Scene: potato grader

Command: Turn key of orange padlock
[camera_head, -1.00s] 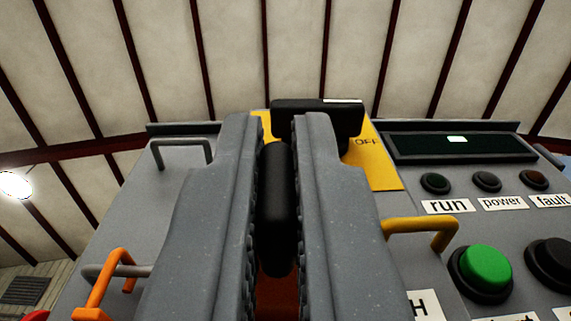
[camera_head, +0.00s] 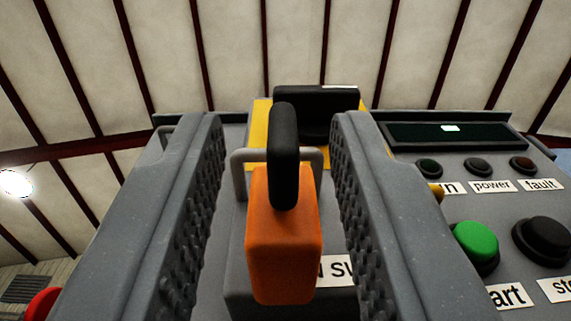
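The orange padlock (camera_head: 283,250) is in the middle of the view, between the two fingers of my gripper (camera_head: 278,185). Its black key (camera_head: 284,155) stands up from its top, with the broad flat face turned mostly sideways to me. The grey shackle (camera_head: 238,172) shows behind the key. My gripper is open, with a clear gap between each ridged finger and both key and padlock. Nothing is held.
A yellow plate with a black switch handle (camera_head: 315,112) is behind the padlock. To the right are a dark display (camera_head: 447,134), small lamps, a green button (camera_head: 475,241) and a black button (camera_head: 543,240). A red knob (camera_head: 41,304) is at lower left.

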